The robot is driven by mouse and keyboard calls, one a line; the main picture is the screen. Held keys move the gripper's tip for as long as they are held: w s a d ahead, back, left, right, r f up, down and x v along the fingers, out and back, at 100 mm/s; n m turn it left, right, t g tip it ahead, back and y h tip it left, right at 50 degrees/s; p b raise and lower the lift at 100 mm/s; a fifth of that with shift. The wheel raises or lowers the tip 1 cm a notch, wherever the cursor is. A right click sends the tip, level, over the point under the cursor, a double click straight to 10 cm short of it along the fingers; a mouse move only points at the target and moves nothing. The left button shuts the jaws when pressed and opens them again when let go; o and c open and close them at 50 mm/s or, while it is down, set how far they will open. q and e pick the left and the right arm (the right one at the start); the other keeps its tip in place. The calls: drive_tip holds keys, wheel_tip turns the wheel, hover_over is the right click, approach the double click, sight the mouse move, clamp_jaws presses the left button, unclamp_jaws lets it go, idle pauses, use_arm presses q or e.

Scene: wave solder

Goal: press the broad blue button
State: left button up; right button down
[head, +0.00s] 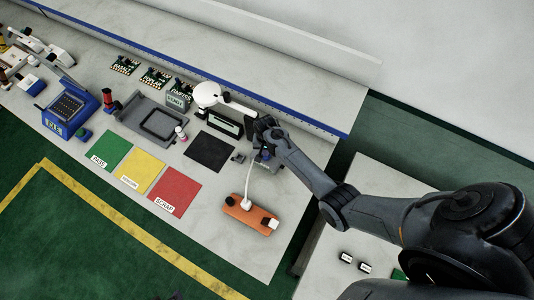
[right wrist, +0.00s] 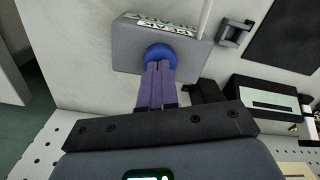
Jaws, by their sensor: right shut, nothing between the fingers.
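The broad blue button (right wrist: 160,54) is a round dome on a grey box (right wrist: 126,50) with an upside-down white label. In the head view the blue button (head: 265,154) shows small beside my right gripper (head: 263,146), and the grey box (head: 272,165) is partly hidden by the arm. In the right wrist view my right gripper (right wrist: 158,66) is shut and empty. Its fingertips overlap the near edge of the button; I cannot tell whether they touch it or hover just above. My left gripper is in neither view.
An orange power strip (head: 250,214) with a white plug lies in front of the box. A black mat (head: 208,151), a black-framed display (head: 224,123) and a small grey bracket (right wrist: 234,33) are close by. Green, yellow and red mats (head: 176,189) lie farther left.

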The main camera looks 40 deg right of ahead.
drive_tip(key=shift+f, duration=0.2)
drive_tip(key=shift+f+b, duration=0.4)
drive_tip(key=shift+f, duration=0.05)
drive_tip(key=shift+r, duration=0.15)
wheel_tip(320, 180, up, 6)
drive_tip(key=p, duration=0.7)
idle(0.5)
